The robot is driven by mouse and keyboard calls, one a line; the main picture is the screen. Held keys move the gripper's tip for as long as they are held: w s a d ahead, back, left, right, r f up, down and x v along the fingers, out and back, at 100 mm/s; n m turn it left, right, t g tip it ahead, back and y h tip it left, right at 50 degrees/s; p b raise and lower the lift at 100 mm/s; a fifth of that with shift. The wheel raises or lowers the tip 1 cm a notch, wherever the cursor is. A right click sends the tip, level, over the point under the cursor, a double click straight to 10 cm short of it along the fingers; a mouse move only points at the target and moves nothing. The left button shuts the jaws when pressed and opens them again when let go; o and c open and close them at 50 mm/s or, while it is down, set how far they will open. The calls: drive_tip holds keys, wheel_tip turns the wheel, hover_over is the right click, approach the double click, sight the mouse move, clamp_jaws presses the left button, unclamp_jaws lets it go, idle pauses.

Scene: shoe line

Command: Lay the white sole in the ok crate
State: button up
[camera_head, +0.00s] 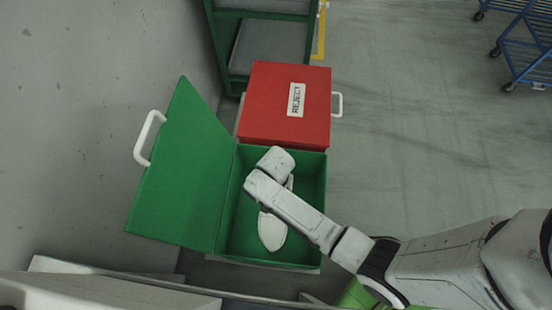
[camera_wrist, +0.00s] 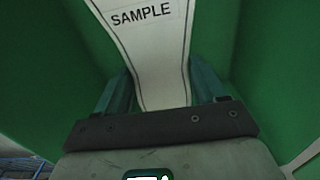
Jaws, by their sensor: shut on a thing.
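The white sole (camera_head: 271,231) is inside the open green crate (camera_head: 312,178), partly hidden by my arm in the head view. I see no ok lettering on the crate. In the wrist view the sole (camera_wrist: 150,45) runs between my fingers and carries the word SAMPLE. My gripper (camera_wrist: 160,85) is shut on the sole, with one finger at each side. Green crate surfaces (camera_wrist: 275,55) surround it there. In the head view my fingers are hidden under my arm. I cannot tell whether the sole touches the crate floor.
The crate's green lid (camera_head: 180,175) stands open to the left, with a white handle (camera_head: 149,138). A shut red crate (camera_head: 270,105) labelled REJECT sits directly behind. A green rack (camera_head: 262,15) stands beyond it, and a blue cart (camera_head: 527,45) at the far right. Floor to the right is clear.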

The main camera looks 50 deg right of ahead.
drive_tip(key=shift+f+b, duration=1.15)
drive_tip(key=shift+f, duration=0.8)
drive_tip(key=o, duration=1.3)
wheel_tip(320, 180, up, 11)
drive_tip(key=shift+f+p, duration=0.1)
drive_tip(key=shift+p, duration=0.8)
drive_tip(key=s+d+r+n+t, duration=0.1)
drive_tip(key=s+d+r+n, duration=0.3)
drive_tip(key=s+r+n, duration=0.6)
drive_tip(key=s, duration=0.2)
drive_tip(key=shift+s+d+r, duration=0.2)
drive_tip(key=shift+s+r, duration=0.15)
drive_tip(key=shift+r, duration=0.05)
